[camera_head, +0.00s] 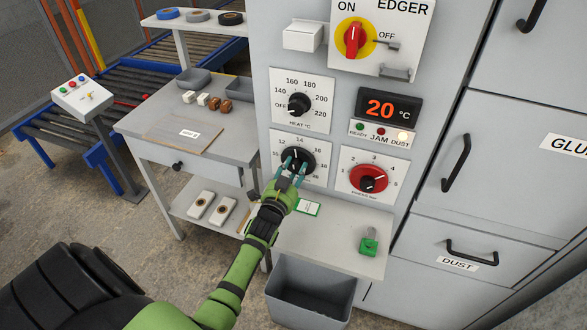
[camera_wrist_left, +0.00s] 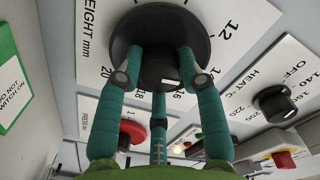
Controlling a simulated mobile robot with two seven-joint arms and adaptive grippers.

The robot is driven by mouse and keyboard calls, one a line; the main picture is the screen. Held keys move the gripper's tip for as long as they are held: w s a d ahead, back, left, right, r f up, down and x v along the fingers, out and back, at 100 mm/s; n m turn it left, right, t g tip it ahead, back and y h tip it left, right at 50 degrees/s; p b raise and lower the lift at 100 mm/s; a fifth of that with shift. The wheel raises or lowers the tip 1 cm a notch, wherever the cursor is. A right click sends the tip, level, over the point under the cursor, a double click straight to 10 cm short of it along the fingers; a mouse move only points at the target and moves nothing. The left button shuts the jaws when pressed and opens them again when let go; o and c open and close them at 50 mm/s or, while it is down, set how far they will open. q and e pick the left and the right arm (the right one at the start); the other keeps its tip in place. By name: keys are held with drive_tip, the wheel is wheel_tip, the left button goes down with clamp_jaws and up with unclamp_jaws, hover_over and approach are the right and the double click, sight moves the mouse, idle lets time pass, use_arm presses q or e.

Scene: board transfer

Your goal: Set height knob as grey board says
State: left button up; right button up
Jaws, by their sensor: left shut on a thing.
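The height knob (camera_head: 297,157) is black and sits on a white dial plate on the machine front. A flat grey-brown board (camera_head: 165,137) lies on the side table with a white label too small to read. My right gripper is out of view.
The heat knob (camera_head: 299,104) is just above and the red pressure knob (camera_head: 368,178) to the right. A display (camera_head: 388,105) reads 20 °C. Below are a shelf (camera_head: 335,245) with a green-based object (camera_head: 369,241) and a grey bin (camera_head: 310,292).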

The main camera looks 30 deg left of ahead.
use_arm(q)
drive_tip(key=n, duration=0.6)
drive_tip(key=shift+d+n+p, duration=0.1)
drive_tip(key=shift+n+p, duration=0.2)
drive_tip(key=shift+p, duration=0.1)
drive_tip(key=n, duration=0.6)
drive_tip(key=shift+r, duration=0.1)
drive_tip(key=n, duration=0.6)
drive_tip(key=shift+a+n+b, duration=0.2)
drive_tip(key=shift+n+b, duration=0.2)
drive_tip(key=n+b, duration=0.1)
drive_tip(key=n, duration=0.5)
drive_tip(key=shift+a+n, duration=0.1)
drive_tip(key=shift+n, duration=0.3)
drive_tip(key=o, duration=1.1)
drive_tip(key=shift+o, duration=0.2)
drive_tip(key=shift+s, duration=0.1)
